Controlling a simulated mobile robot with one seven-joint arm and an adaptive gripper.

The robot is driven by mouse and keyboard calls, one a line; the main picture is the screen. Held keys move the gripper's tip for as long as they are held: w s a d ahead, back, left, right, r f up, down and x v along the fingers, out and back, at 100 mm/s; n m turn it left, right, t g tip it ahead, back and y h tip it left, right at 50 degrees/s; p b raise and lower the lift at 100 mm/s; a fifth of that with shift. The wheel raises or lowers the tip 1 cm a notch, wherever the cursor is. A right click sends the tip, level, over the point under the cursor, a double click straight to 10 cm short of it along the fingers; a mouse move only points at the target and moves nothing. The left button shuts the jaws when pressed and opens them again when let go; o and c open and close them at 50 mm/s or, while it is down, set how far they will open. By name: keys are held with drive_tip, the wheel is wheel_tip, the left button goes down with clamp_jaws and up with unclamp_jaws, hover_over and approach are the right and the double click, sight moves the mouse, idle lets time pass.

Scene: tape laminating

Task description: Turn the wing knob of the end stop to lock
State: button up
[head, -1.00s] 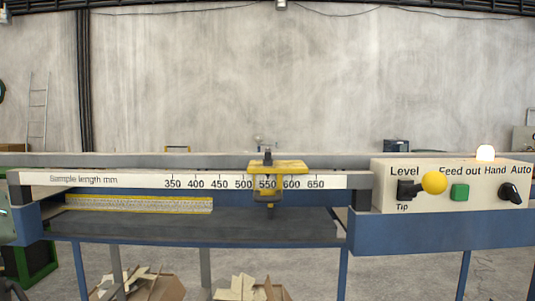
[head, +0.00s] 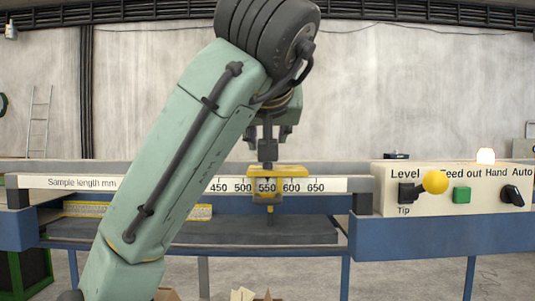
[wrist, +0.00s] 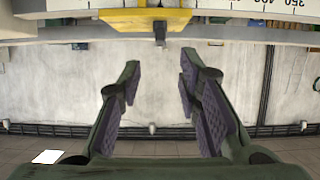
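The end stop (head: 277,170) is a yellow slide with a dark body on the white sample-length rail, near the 550 mark. Its dark wing knob (head: 267,152) stands on top. In the wrist view, the end stop (wrist: 120,21) is at the top, and the dark knob (wrist: 160,32) sticks out toward my fingers. My gripper (head: 268,133) is above the end stop, fingers pointing down. In the wrist view, my gripper (wrist: 158,72) is open and empty, with the knob beyond its fingertips, apart from them. The knob's exact turn angle is too small to tell.
The rail (head: 335,185) runs across the machine's front over a dark table (head: 300,231). A control box (head: 400,172) with a yellow-ball lever (head: 434,182), a green button (head: 461,195) and a black switch (head: 512,194) is at right. Above the rail, right of my arm, is free room.

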drive_tip(key=p+x, duration=0.3)
drive_tip(key=x, duration=0.7)
drive_tip(key=shift+w, duration=0.2)
drive_tip(key=shift+c, duration=0.2)
clamp_jaws()
